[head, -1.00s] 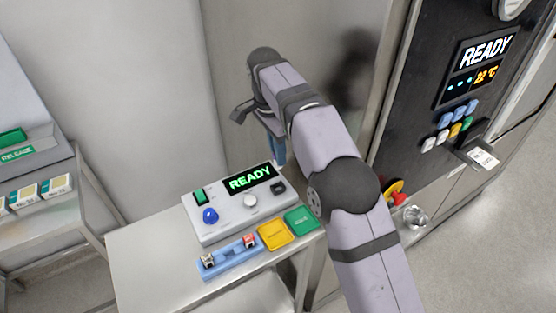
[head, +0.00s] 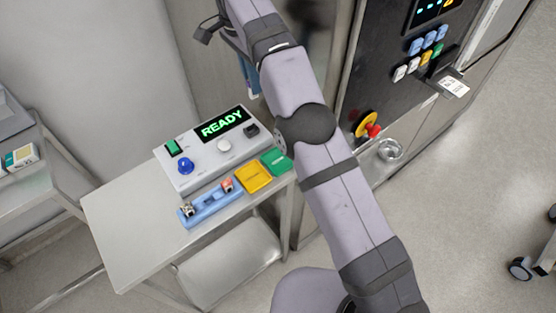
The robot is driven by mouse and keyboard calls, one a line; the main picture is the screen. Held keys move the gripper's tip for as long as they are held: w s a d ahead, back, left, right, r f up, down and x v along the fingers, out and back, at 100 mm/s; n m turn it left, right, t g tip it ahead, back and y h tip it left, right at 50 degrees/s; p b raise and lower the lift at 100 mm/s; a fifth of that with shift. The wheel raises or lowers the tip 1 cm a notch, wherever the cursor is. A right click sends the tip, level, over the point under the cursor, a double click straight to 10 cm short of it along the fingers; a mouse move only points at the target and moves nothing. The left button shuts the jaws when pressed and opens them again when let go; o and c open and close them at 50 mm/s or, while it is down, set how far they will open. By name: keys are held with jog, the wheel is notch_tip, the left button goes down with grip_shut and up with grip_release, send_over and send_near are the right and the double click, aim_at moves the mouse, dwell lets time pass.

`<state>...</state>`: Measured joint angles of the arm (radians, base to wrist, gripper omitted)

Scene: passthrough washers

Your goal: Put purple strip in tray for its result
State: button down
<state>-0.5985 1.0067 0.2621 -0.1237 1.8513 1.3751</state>
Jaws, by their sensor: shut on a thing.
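My gripper (head: 240,52) is at the top of the head view, partly hidden behind my own arm. It is shut on a narrow blue-purple strip (head: 249,78) that hangs down, in the air behind the bench reader. Its full outline does not show. A yellow tray (head: 253,177) and a green tray (head: 277,161) lie side by side at the right front of the small table. Both look empty. The grey reader (head: 205,150) behind them shows READY in green on its display (head: 222,123).
A blue holder (head: 210,206) with two small capped pieces lies left of the yellow tray. The steel table (head: 125,225) is clear at its left. A dark machine panel (head: 385,95) with buttons and a red knob stands at the right.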

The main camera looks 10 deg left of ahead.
jog(key=shift+d+r, duration=0.75)
jog(key=shift+r, duration=0.15)
send_over(278, 161)
jog(key=shift+f, duration=9.25)
jog(key=shift+f, duration=0.2)
jog(key=c, duration=1.8)
grip_release()
jog(key=shift+r, duration=0.1)
